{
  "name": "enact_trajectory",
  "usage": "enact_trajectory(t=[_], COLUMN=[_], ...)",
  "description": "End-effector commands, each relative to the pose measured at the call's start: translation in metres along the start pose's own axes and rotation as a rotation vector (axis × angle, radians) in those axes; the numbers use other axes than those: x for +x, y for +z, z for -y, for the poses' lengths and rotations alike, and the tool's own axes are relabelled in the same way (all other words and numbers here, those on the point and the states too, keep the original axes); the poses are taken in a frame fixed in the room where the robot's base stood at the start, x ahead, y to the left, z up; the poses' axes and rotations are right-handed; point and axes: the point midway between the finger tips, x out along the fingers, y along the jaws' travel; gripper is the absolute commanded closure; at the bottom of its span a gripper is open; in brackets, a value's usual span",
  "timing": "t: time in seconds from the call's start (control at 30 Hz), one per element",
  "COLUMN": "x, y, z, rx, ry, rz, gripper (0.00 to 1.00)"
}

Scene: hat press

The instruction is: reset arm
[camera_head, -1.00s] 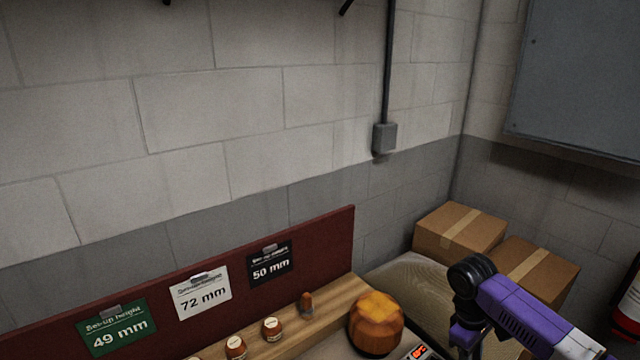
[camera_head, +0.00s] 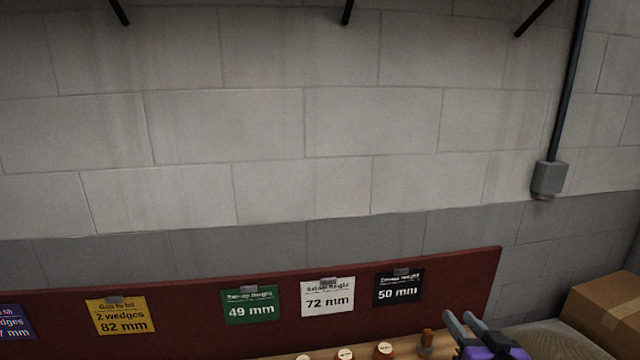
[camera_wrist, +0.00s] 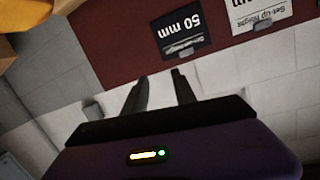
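My gripper (camera_head: 462,322) is at the lower right of the head view, in front of the red board's right end, with its two grey fingers pointing up and left. In the wrist view my gripper (camera_wrist: 160,88) shows its two fingers apart with nothing between them. The red board (camera_head: 345,262) carries cards, among them a black 50 mm card (camera_head: 398,287), which also shows upside down in the wrist view (camera_wrist: 184,24).
A cardboard box (camera_head: 610,310) stands at the right. A grey wall box (camera_head: 549,178) hangs above it.

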Motion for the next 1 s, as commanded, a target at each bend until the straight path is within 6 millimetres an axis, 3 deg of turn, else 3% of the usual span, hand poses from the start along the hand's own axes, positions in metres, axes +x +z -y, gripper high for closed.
enact_trajectory(t=[0.03,0.13,0.27,0.5,0.77,1.0], x=[-0.011,-0.035,-0.074,-0.162,-0.264,-0.350], y=[0.003,0.004,0.014,0.052,0.095,0.130], z=[0.015,0.031,0.044,0.057,0.065,0.070], rx=[0.045,0.105,0.165,0.200,0.125,-0.017], ry=[0.003,0.029,0.073,0.158,0.198,0.144], rz=[-0.053,-0.150,-0.242,-0.319,-0.295,-0.175], gripper=[0.67,0.67,0.67,0.67,0.67,0.67])
